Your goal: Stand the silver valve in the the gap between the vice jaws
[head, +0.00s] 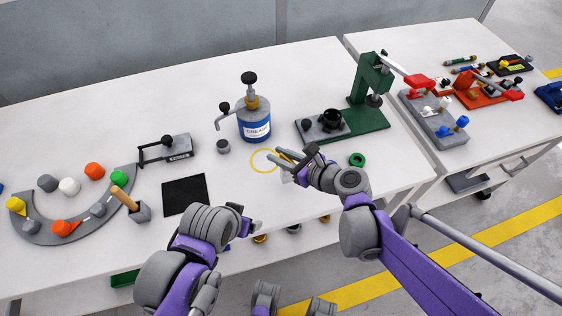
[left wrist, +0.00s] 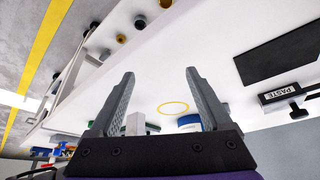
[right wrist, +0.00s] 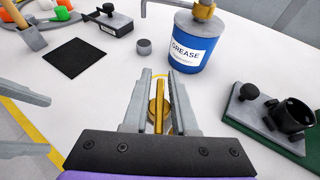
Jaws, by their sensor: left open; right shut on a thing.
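My right gripper (head: 281,157) is over the table beside the yellow ring mark (head: 254,163). In the right wrist view it is shut on a brass-coloured piece (right wrist: 158,112), a thin upright bar over a round part. My left gripper (left wrist: 160,75) is open and empty; in the head view it is low, near the table's front edge. I cannot surely pick out a silver valve; the held piece looks gold. An orange-red device (head: 475,94) on the right-hand table may be the vice, but its jaw gap is too small to make out.
A blue grease can (head: 255,124) stands behind the ring mark. A green press (head: 372,85), a small grey cylinder (head: 223,146), a black mat (head: 185,195) and a green ring (head: 357,159) are around. A grey plate (head: 430,115) with red and blue clamps stands on the right-hand table.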

